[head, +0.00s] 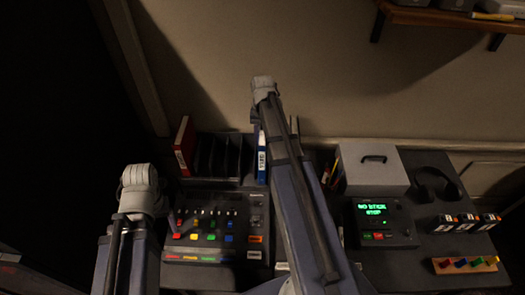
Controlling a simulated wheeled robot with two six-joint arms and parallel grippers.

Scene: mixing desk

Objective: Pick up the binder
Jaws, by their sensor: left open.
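A red binder (183,147) with a pale label stands upright at the left end of a black slotted rack (218,157) at the back of the desk. A blue binder (261,160) with a white lettered label stands at the rack's right end, partly covered by my right arm. My left gripper (172,224) shows small and dark by the left edge of the mixing console, in front of the red binder and apart from it. It is open, with nothing seen in it. My right arm crosses the middle of the view; its gripper cannot be made out.
The mixing console (215,226) has coloured buttons. To the right are a grey box (374,175), a device with a green display (384,222), headphones (437,186), several small dark blocks (466,222) and a wooden strip of coloured pegs (466,265). A shelf (450,17) overhangs top right.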

